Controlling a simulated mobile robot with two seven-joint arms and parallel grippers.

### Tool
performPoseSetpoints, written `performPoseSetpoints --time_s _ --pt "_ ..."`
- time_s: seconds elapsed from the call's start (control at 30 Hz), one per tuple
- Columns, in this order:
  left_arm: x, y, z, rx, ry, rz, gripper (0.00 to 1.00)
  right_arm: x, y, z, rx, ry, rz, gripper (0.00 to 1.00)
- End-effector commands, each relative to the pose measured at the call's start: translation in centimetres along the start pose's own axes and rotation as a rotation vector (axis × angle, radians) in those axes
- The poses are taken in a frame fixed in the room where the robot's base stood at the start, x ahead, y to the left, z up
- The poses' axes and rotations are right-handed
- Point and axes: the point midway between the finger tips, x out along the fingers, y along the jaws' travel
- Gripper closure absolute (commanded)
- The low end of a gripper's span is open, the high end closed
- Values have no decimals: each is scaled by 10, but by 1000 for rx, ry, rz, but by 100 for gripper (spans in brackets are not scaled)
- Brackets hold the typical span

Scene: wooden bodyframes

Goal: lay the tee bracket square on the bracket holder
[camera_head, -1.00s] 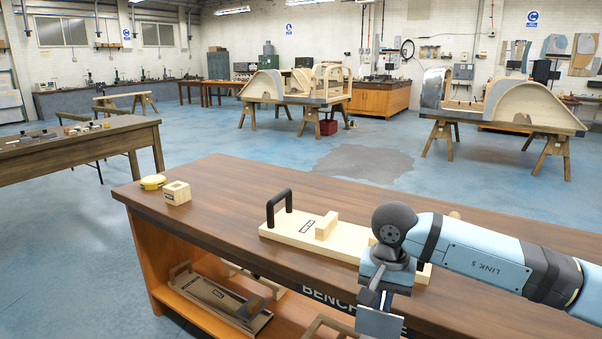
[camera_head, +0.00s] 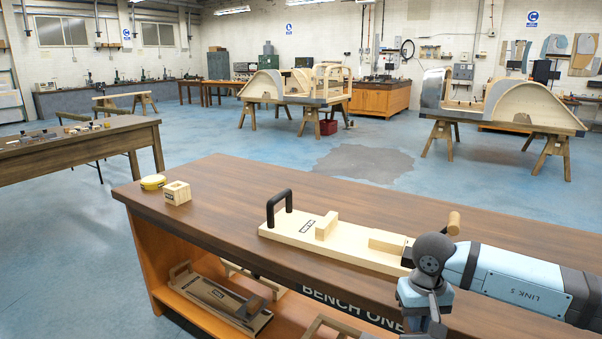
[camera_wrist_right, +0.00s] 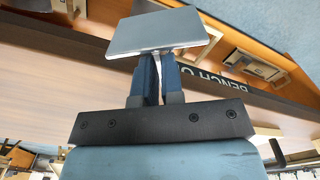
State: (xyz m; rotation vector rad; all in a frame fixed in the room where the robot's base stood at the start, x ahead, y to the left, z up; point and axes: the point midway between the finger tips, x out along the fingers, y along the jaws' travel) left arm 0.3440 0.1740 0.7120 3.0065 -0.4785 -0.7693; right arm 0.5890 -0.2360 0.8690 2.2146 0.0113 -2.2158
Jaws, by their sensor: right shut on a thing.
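The tee bracket (camera_wrist_right: 160,32) shows in the right wrist view as a flat grey metal plate. My right gripper (camera_wrist_right: 158,75) is shut on it, with the plate out beyond the fingertips. In the head view my right gripper (camera_head: 424,322) points down in front of the bench's front edge, at the bottom of the picture; the bracket is mostly cut off there. A pale wooden board (camera_head: 290,229) with a black handle and raised wooden blocks lies on the bench, left of my gripper. It may be the bracket holder; I cannot tell for sure. My left gripper is out of view.
The bench top (camera_head: 230,190) is clear behind the board. A similar handled board (camera_head: 215,295) lies on the lower shelf. A wooden peg (camera_head: 454,222) shows behind my right arm.

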Motion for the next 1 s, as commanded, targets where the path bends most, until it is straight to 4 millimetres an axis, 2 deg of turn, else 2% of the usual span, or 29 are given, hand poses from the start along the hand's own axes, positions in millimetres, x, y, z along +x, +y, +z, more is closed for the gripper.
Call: performPoseSetpoints --time_s 0.03,0.07,0.37,0.57,1.0 --pt "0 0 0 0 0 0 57 0 12 -1 19 1 1 100" --pt "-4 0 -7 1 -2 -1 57 -12 8 0 11 2 -2 100" --pt "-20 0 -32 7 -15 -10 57 -60 6 8 11 1 -3 100" --pt "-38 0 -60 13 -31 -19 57 -115 6 16 10 0 -3 100" --pt "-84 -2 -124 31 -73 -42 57 -250 6 40 11 -1 -2 100"
